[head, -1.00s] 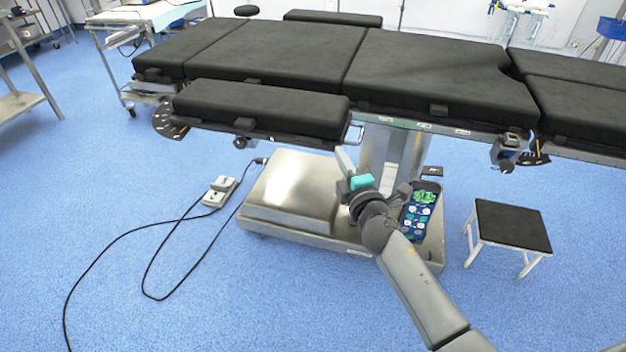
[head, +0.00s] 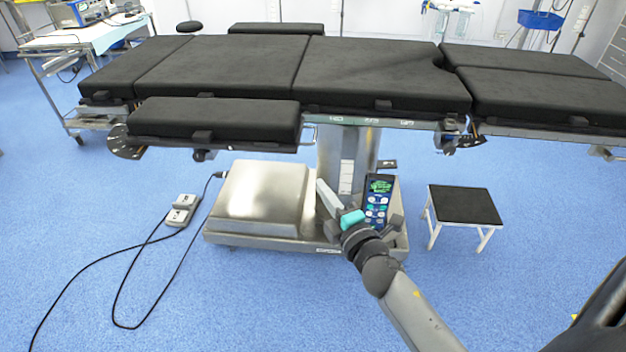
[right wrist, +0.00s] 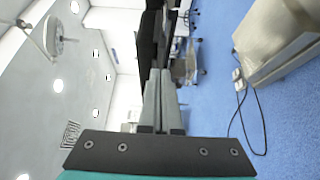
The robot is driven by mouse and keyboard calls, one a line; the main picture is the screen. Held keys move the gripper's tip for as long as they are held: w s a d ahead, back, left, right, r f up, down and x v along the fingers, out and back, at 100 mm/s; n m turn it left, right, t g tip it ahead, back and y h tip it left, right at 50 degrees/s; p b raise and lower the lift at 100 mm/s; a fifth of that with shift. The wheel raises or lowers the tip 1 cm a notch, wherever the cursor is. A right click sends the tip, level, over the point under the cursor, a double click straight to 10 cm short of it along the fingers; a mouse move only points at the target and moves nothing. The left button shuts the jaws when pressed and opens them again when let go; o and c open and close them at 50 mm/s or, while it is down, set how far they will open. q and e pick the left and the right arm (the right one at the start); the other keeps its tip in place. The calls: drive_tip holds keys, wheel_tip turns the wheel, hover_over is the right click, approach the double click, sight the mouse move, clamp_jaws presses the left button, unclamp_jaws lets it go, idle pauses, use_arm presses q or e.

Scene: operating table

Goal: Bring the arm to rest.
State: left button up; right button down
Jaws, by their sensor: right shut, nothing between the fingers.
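My right gripper (head: 322,187) is in front of the operating table's metal base in the head view, with its arm coming in from the lower right. Its pale fingers point up and away and hold nothing. In the right wrist view the two grey fingers (right wrist: 160,90) lie together, shut and empty. The operating table (head: 230,70) with black pads stands across the head view. My left gripper is not in view.
The table's steel base (head: 255,200) and a handset (head: 377,195) are close to my right gripper. A step stool (head: 464,207) stands to the right. A foot pedal (head: 181,210) with cables lies on the blue floor to the left. A cart (head: 70,50) stands back left.

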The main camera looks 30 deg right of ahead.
drive_tip(key=s+a+f+m+g+p, duration=0.1)
drive_tip(key=s+f+m+g, duration=0.45)
drive_tip(key=f, duration=0.85)
drive_tip(key=s+f+m+g+p, duration=0.1)
drive_tip(key=s+f+m+g, duration=0.2)
drive_tip(key=s+f, duration=0.8)
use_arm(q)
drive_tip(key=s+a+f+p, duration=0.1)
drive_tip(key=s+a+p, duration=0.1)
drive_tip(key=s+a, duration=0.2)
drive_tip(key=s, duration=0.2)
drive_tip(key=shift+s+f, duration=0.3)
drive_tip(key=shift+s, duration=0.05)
use_arm(e)
drive_tip(key=s+a+f+m+g, duration=0.1)
drive_tip(key=s+f+m+g, duration=0.5)
drive_tip(key=s+f, duration=0.9)
drive_tip(key=s+g, duration=0.1)
drive_tip(key=s, duration=0.3)
drive_tip(key=shift+s+a+f+m, duration=0.15)
drive_tip(key=shift+s+a+m, duration=0.1)
drive_tip(key=shift+m, duration=0.1)
drive_tip(key=shift+w, duration=0.1)
